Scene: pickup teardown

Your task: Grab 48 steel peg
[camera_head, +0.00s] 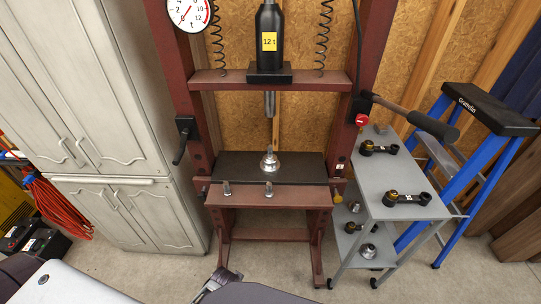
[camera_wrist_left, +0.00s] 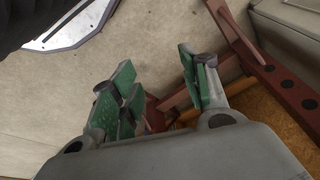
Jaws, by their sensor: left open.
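Two small steel pegs, a left one (camera_head: 227,188) and a right one (camera_head: 268,190), stand on the front beam of the red press (camera_head: 285,197). A round silver piece (camera_head: 269,161) with a narrow top sits on the dark press bed, below the ram. I cannot read a number 48 on any of them. My left gripper (camera_wrist_left: 158,80) shows in the left wrist view with its green-padded fingers apart and nothing between them. A grey arm part of mine is at the bottom of the head view, well short of the pegs. No peg shows clearly in the wrist view.
A grey cart (camera_head: 385,183) right of the press holds black parts on top and silver round pieces below. A blue stepladder (camera_head: 486,150) stands further right. A grey cabinet (camera_head: 105,130) is at left. The press has side handles; open floor lies in front.

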